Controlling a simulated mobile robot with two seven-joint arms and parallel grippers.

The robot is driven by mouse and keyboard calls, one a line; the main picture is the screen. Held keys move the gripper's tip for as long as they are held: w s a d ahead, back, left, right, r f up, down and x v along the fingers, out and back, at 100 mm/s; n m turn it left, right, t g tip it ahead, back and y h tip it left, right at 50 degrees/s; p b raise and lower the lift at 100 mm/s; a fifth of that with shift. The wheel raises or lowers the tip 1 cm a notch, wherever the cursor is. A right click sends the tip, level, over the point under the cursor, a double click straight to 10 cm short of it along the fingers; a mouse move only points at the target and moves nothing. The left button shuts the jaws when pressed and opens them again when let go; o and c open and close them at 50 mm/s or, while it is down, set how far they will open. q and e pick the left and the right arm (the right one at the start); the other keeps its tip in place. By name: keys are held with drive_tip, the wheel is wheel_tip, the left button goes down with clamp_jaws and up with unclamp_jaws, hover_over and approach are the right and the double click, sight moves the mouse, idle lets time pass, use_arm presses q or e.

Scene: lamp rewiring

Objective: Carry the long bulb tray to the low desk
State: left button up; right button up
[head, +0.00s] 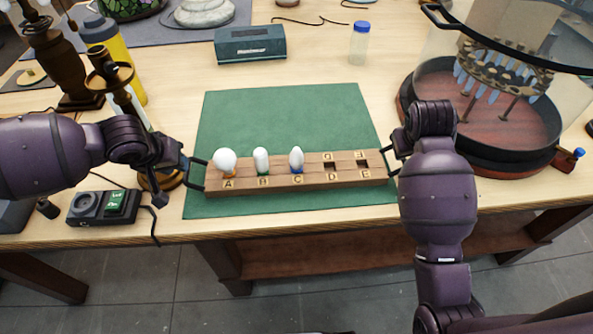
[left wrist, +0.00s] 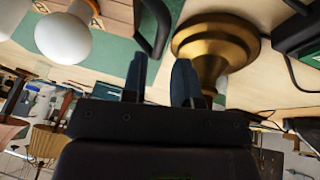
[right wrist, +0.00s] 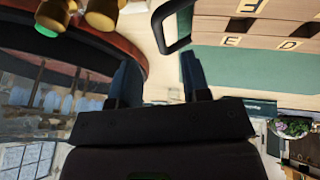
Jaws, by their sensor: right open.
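A round bulb (head: 225,160) stands at A, a tubular bulb (head: 261,158) at B and a candle-shaped bulb (head: 296,158) at C; D and E show dark openings. My left gripper (head: 187,166) is at the tray's left black handle (head: 197,174); in the left wrist view its fingers (left wrist: 160,62) stand apart near the handle (left wrist: 158,30). My right gripper (head: 392,152) is open at the right handle, which shows just beyond the fingers (right wrist: 160,60) in the right wrist view (right wrist: 165,42).
A brass lamp base (left wrist: 215,45) stands close to my left fingers. A round dark-rimmed tray (head: 480,115) with a glass-like cover is close to my right arm. A black switch box (head: 103,206) sits front left. The green mat (head: 285,115) is clear behind the tray.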

use_arm(q)
drive_tip(key=x, duration=0.7)
drive_tip(key=shift+w+f, duration=0.15)
drive_tip(key=shift+f, duration=0.15)
use_arm(e)
drive_tip(key=x, duration=0.7)
drive_tip(key=shift+w+d+f, duration=0.1)
drive_tip(key=shift+w+f, duration=0.1)
drive_tip(key=shift+f, duration=0.1)
use_arm(q)
clamp_jaws()
use_arm(e)
drive_tip(key=c, duration=0.6)
clamp_jaws()
use_arm(q)
drive_tip(key=shift+w+r, duration=0.1)
use_arm(e)
drive_tip(key=shift+r, duration=0.1)
